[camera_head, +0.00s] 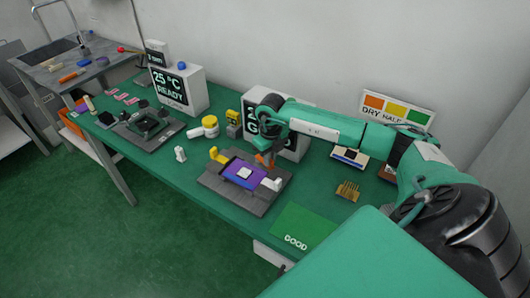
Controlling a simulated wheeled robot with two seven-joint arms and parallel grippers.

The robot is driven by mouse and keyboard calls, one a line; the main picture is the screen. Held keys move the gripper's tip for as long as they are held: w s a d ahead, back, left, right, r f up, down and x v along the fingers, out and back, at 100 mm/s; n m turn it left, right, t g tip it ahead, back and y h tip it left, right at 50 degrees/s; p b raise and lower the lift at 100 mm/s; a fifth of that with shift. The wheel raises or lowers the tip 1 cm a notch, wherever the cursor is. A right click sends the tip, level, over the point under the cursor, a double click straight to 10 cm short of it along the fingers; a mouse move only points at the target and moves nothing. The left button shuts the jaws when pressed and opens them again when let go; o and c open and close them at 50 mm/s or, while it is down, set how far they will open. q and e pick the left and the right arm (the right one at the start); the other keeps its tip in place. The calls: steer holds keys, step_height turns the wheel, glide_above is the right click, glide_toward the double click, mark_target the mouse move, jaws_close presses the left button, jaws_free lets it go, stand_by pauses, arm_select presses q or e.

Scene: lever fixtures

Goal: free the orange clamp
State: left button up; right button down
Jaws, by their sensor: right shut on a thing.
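The orange clamp (263,159) is at the back right of a dark fixture plate (218,186), under my right gripper (267,151). My right gripper points down and is shut on the orange clamp; its fingers partly hide the clamp. A purple board (240,174) with a white square chip lies on the plate. A yellow clamp (216,155) stands at the plate's back left and a white clamp (272,184) at its front right. Whether the orange clamp touches the board is too small to tell. My left gripper is not in view.
A small white piece (180,153) stands near the front edge.

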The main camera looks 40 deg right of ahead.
steer(key=shift+d+f+n+b, duration=0.15)
steer(key=shift+d+n+b, duration=0.15)
steer(key=shift+n, duration=0.1)
steer(key=shift+d+n+b, duration=0.15)
steer(key=shift+n+b, duration=0.15)
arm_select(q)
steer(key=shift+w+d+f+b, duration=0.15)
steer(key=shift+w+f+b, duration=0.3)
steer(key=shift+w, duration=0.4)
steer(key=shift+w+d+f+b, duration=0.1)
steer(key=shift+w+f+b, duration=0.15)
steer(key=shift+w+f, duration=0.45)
arm_select(e)
steer(key=shift+w+d+n, duration=0.2)
steer(key=shift+d+n, duration=0.25)
steer(key=shift+n, duration=0.45)
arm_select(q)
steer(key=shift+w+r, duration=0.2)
arm_select(e)
steer(key=shift+r, duration=0.2)
steer(key=c, duration=1.4)
jaws_free()
